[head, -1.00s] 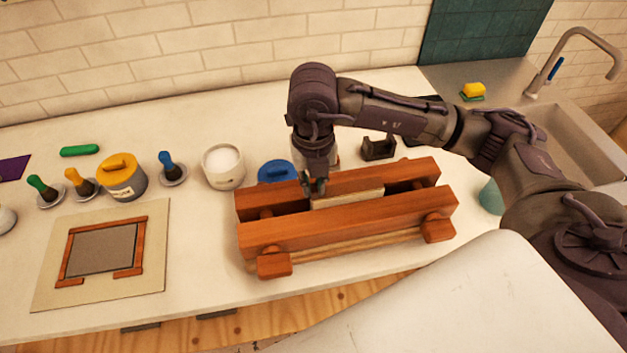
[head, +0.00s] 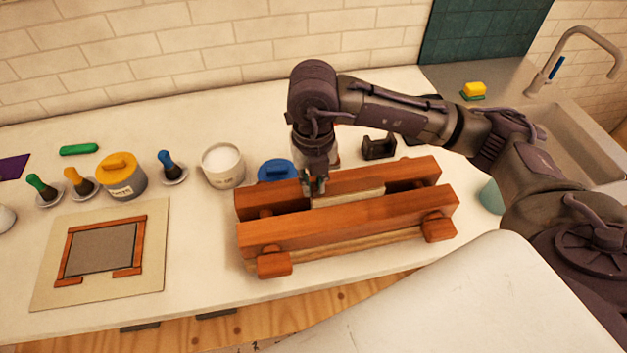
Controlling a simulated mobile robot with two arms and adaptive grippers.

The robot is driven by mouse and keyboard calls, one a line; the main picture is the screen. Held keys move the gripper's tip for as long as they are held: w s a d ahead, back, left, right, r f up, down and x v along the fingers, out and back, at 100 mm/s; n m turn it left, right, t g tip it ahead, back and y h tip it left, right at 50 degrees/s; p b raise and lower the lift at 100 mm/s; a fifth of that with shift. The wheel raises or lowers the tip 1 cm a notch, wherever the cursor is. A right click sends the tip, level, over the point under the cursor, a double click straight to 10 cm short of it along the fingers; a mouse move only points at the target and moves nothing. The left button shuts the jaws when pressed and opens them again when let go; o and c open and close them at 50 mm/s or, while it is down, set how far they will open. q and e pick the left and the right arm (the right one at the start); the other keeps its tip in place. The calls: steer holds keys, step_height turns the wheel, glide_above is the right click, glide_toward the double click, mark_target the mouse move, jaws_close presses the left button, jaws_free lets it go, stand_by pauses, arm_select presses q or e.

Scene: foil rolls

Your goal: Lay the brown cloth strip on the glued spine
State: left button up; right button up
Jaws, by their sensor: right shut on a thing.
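A wooden press (head: 345,222) stands on the worktop. A pale book block sits clamped between its two beams, and its spine (head: 348,198) faces up. My right gripper (head: 316,190) points down at the left end of this spine, close above it. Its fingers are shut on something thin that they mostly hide. This fits the brown cloth strip, but brown on brown wood I cannot make out its outline or tell whether it touches the spine. My left gripper is not in view.
Left of the press are a white pot (head: 222,166), a blue lid (head: 276,171), a yellow-lidded jar (head: 121,177) and several brushes. A board with a wooden frame (head: 103,250) lies at left. A dark holder (head: 379,147) stands behind the press. A sink (head: 570,140) is at right.

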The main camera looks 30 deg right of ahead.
steer(key=shift+f+b, duration=0.15)
steer(key=shift+b, duration=0.55)
stand_by(0.8)
stand_by(0.3)
steer(key=o, duration=0.8)
steer(key=shift+o, duration=0.2)
steer(key=o, duration=0.3)
steer(key=shift+r+p, duration=2.05)
steer(key=shift+r, duration=1.5)
steer(key=shift+f, duration=0.1)
